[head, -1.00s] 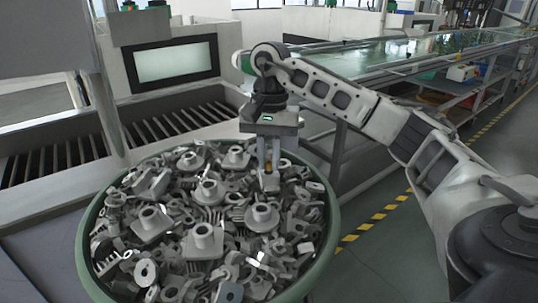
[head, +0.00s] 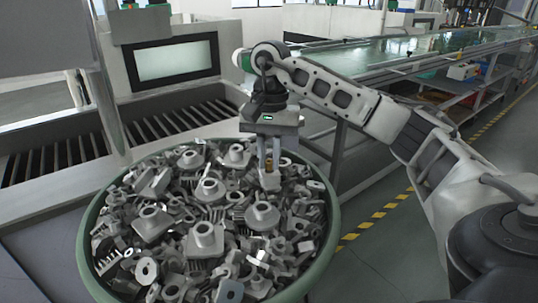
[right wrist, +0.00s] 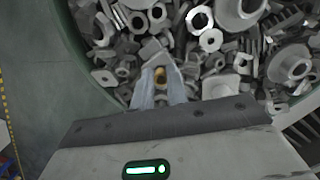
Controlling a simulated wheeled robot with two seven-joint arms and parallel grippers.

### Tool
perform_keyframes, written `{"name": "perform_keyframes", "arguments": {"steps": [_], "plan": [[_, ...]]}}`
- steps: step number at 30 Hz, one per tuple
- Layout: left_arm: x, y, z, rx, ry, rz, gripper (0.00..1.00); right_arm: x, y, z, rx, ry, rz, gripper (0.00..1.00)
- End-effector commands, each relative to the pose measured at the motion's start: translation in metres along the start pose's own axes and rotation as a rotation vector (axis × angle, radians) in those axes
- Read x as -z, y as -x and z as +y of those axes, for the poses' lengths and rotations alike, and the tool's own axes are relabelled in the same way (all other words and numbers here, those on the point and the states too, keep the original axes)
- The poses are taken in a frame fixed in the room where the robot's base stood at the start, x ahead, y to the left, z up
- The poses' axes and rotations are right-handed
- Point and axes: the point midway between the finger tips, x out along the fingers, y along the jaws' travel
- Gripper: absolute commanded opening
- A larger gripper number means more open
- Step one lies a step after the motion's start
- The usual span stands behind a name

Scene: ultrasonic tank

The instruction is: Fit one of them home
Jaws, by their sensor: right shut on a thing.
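My right gripper (head: 269,168) points down over the right back part of a round green tub (head: 335,222) full of grey metal parts (head: 203,236). Its fingers are shut on a light grey metal part (head: 270,181) with a brass-coloured piece between the fingers. The right wrist view shows the fingertips (right wrist: 160,84) around the brass-coloured piece (right wrist: 159,72). The held part is low, at the level of the heap; I cannot tell whether it touches its neighbours. The loose parts include flanged hubs, rings, nuts and finned pieces. My left gripper is not in view.
Behind the tub stands a pale machine with a dark-framed window (head: 176,60) and a slatted roller bed (head: 60,155). A long green-topped conveyor (head: 400,48) runs off to the back right. Clear floor with yellow-black striping (head: 378,216) lies right of the tub.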

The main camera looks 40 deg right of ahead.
Motion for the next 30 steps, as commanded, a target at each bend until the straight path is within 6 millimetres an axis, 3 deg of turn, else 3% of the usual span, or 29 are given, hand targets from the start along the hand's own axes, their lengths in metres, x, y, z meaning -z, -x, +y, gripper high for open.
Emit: {"name": "perform_keyframes", "arguments": {"steps": [30], "plan": [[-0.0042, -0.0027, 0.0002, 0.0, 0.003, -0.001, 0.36, 0.0011, -0.0099, 0.0002, -0.002, 0.0, -0.001, 0.0]]}}
